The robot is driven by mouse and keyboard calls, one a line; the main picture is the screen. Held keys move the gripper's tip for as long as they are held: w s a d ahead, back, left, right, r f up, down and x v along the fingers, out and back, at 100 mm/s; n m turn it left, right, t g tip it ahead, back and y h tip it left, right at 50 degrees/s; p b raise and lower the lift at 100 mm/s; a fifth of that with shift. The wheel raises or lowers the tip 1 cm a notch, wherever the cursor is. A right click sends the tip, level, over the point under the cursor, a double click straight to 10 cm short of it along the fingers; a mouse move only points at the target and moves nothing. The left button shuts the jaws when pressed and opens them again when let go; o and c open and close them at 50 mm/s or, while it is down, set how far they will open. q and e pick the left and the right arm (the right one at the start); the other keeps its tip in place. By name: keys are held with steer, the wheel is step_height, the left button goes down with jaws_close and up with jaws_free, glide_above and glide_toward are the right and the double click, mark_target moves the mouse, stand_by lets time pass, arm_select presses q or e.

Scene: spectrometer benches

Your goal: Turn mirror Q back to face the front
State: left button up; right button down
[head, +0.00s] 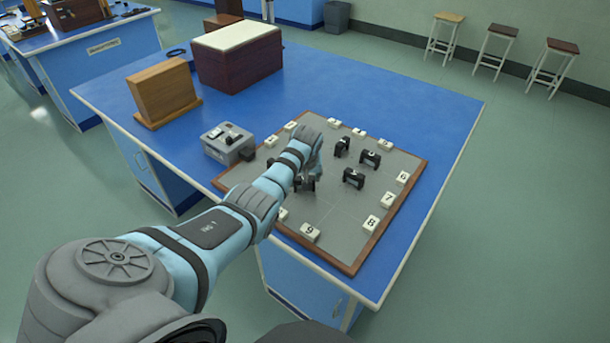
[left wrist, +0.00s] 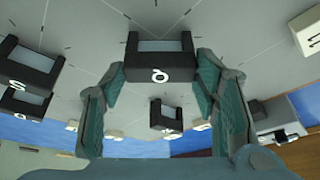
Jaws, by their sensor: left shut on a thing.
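Mirror Q (left wrist: 158,62) is a small black block with a white letter on top and a pale inner face. In the left wrist view it sits between the two fingers of my left gripper (left wrist: 160,72), which is shut on it. In the head view my left gripper (head: 312,170) reaches down over the grey board (head: 325,205), largely hidden by my arm. Mirror Q (head: 304,184) shows just below the wrist, near the board's middle left. My right gripper is in neither view.
Several other black mirrors stand close by on the board, including ones to the right (head: 353,177) and behind (head: 342,147). White numbered blocks (head: 371,223) line the board's edges. A grey switch box (head: 228,142) stands left of the board. The blue bench is clear to the right.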

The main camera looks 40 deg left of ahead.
arm_select(q)
steer(key=shift+a+r+m+t+h+p, duration=0.1)
steer(key=shift+r+m+t+h+p, duration=0.15)
steer(key=shift+m+p, duration=0.75)
steer(key=shift+f+m+h, duration=0.15)
steer(key=shift+m+h, duration=0.2)
steer(key=shift+m, duration=0.55)
steer(key=shift+f+m+h, duration=0.1)
steer(key=shift+m+h, duration=0.2)
steer(key=shift+m, duration=0.5)
steer(key=shift+a+m+t+h+b, duration=0.1)
steer(key=shift+m+t+h+b, duration=0.4)
steer(key=shift+m, duration=0.9)
steer(key=o, duration=1.2)
steer(key=shift+c, duration=0.2)
steer(key=shift+g, duration=0.25)
